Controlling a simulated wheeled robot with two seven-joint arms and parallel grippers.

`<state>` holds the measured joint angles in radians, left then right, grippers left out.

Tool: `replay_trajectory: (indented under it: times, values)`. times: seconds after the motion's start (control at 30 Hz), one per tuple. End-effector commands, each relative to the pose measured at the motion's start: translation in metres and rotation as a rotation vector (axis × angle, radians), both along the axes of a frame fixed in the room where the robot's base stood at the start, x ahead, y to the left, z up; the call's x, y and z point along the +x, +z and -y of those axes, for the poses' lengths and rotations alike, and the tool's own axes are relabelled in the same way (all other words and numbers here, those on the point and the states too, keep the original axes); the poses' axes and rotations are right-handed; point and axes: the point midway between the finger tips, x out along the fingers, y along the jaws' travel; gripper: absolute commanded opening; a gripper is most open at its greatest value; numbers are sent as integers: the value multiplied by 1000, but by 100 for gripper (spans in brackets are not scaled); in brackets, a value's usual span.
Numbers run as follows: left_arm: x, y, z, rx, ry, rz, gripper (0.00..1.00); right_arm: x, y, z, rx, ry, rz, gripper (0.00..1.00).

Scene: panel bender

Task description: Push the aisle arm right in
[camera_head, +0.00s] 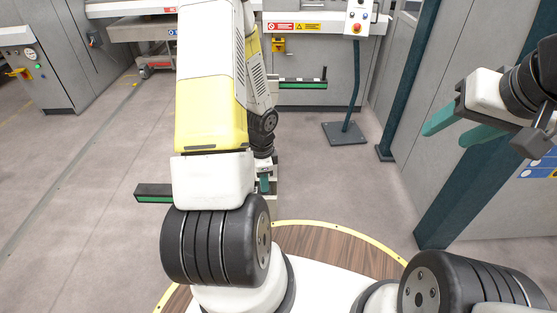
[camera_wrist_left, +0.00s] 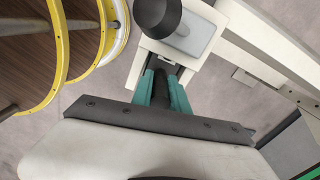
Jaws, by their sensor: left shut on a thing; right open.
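The arm with a black and green end (camera_head: 154,194) shows left of my left arm in the head view. My left arm hides most of it. In the left wrist view a pale beam (camera_wrist_left: 275,45) with a white end block (camera_wrist_left: 150,62) carries a black knob (camera_wrist_left: 158,14). My left gripper (camera_wrist_left: 168,88) is shut on a dark upright grip at that block. In the head view the left gripper (camera_head: 265,183) is partly hidden by my arm. My right gripper (camera_head: 460,127) is open and empty at the right, apart from the arm.
A second black and green bar (camera_head: 303,84) stands out from the grey machine behind. A control box (camera_head: 359,16) on a blue post, a dark green column (camera_head: 470,165) and grey cabinets stand to the right. The floor at left is clear.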

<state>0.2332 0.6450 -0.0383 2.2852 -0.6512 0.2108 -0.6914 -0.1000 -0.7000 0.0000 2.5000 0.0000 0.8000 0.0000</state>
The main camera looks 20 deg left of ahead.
Motion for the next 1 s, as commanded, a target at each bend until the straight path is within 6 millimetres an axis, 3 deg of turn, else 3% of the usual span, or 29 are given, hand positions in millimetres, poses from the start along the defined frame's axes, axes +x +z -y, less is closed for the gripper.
replay_trajectory:
  times: [0.03,0.07,0.17,0.57,1.0]
  values:
    - [-1,0,-6,8,9,-4,0,0,0,0,0,0,0,52]
    - [-1,0,-6,8,10,-4,24,0,0,0,0,0,0,52]
    - [-1,0,-6,7,9,-3,41,0,0,0,0,0,0,52]
    - [0,7,-3,4,7,-1,41,0,0,0,0,0,0,52]
    - [0,72,-5,6,10,0,41,0,0,0,0,0,0,52]
